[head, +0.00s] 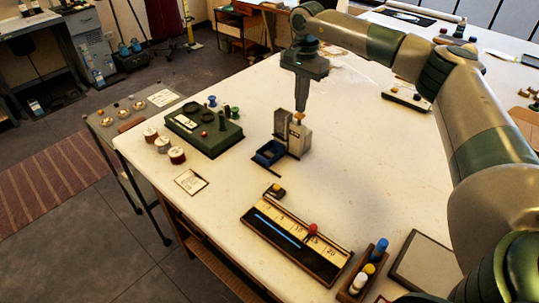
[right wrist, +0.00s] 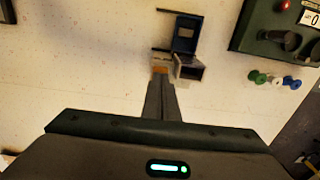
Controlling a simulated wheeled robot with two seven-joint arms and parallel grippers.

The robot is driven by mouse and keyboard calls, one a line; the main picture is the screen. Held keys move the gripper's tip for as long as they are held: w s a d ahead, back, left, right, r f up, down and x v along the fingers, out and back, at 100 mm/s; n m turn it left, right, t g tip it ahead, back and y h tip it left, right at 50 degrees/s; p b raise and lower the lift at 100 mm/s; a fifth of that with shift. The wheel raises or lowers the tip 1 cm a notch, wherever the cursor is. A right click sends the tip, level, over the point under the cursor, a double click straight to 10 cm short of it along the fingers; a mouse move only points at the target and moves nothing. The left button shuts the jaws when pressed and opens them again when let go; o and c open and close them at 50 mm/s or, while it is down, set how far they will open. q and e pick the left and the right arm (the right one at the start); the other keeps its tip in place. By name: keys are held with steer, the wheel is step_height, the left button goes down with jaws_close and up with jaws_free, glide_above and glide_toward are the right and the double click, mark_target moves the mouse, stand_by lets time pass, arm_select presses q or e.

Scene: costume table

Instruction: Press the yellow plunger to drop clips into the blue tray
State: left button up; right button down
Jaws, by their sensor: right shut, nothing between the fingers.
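A grey clip dispenser (head: 298,137) stands on the white table, with the blue tray (head: 270,152) at its front left foot. The yellow plunger (head: 299,116) shows as a small orange-yellow piece at the dispenser's top. My right gripper (head: 301,108) points down with its fingers shut and empty, its tips just above or at the plunger; I cannot tell if they touch. In the right wrist view, the fingers reach toward the plunger (right wrist: 160,69), and the blue tray (right wrist: 187,33) lies beyond the dispenser (right wrist: 189,70). I cannot make out any clips. My left gripper is not in view.
A green box (head: 204,132) with knobs and several spools (head: 176,155) stand left of the dispenser. A card (head: 191,182) lies in front of them. A long wooden tray with a scale (head: 296,240) and a bottle rack (head: 366,268) are nearer.

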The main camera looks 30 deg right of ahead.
steer(key=shift+f+b, duration=0.9)
steer(key=shift+f, duration=0.65)
steer(key=shift+r, duration=0.2)
stand_by(0.7)
steer(key=shift+r+p, duration=0.85)
steer(key=shift+r, duration=0.45)
steer(key=shift+f+b, duration=0.65)
steer(key=shift+f, duration=0.5)
stand_by(1.4)
steer(key=shift+r+p, duration=0.65)
steer(key=shift+r, duration=0.55)
stand_by(0.5)
